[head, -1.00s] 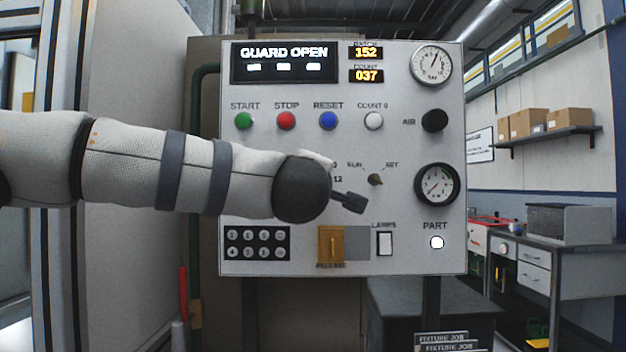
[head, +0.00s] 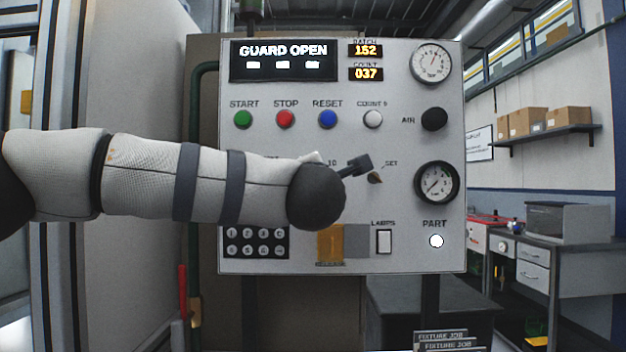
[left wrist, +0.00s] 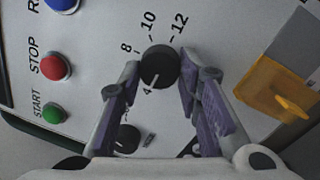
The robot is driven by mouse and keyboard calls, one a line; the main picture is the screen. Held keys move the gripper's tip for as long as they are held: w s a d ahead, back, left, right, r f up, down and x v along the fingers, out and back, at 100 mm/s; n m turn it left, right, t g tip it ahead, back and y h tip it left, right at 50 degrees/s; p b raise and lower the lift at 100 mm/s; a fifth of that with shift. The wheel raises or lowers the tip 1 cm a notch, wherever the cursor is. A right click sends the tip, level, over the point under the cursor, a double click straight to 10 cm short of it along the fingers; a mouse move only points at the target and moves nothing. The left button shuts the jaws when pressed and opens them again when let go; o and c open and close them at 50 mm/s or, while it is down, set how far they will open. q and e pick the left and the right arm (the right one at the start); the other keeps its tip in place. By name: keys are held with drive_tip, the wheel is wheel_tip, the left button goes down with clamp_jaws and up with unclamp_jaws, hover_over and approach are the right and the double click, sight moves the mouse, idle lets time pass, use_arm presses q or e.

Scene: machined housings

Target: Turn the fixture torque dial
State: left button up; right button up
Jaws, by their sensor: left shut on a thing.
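The torque dial (left wrist: 159,70) is a round black knob with a white pointer line, on the grey panel. The visible numbers 4, 8, 10 and 12 stand around it. Its pointer line lies toward the 4. My left gripper (left wrist: 160,63) is shut on the dial, with a purple-padded finger on each side. In the head view my left wrist and arm hide the dial; only the number 10 shows above the wrist. My right gripper is in neither view.
The panel (head: 290,190) carries START (head: 243,118), STOP (head: 285,118) and RESET (head: 327,118) buttons above my arm. A selector knob (head: 375,177) sits just right of my wrist. A yellow release flap (head: 330,242) lies below. The display (head: 284,60) reads GUARD OPEN.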

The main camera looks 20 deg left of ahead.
use_arm(q)
drive_tip(key=shift+n, duration=0.4)
drive_tip(key=o, duration=1.1)
drive_tip(key=shift+o, duration=0.2)
drive_tip(key=v, duration=1.2)
drive_tip(key=shift+f, duration=0.1)
